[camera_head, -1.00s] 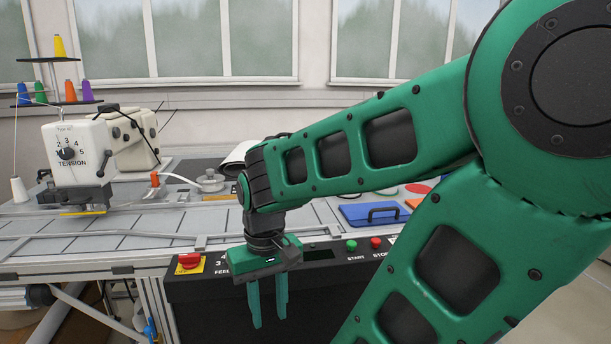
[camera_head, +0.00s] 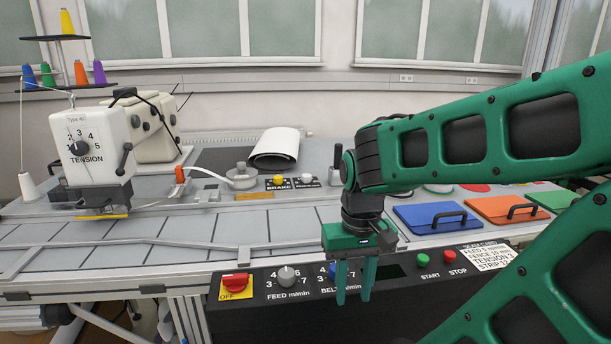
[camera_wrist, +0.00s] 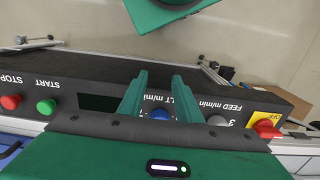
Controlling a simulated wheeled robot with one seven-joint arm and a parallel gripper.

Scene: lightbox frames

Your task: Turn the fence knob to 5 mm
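I see no knob with a readable fence label. My gripper (camera_head: 353,297) points down in front of the black control panel (camera_head: 300,303), its two teal fingers apart with nothing between them. In the wrist view my gripper (camera_wrist: 159,80) is also open and empty. A grey FEED knob (camera_head: 287,275) is left of the fingers. A blue BELT knob (camera_head: 331,270) is partly hidden behind the left finger; it shows below the fingers in the wrist view (camera_wrist: 160,114).
A red OFF switch (camera_head: 236,284), green START button (camera_head: 422,260) and red STOP button (camera_head: 449,256) are on the panel. A sewing machine with a TENSION dial (camera_head: 79,148) stands left. Blue (camera_head: 428,219) and orange (camera_head: 500,209) lids lie right. The tabletop's middle is mostly clear.

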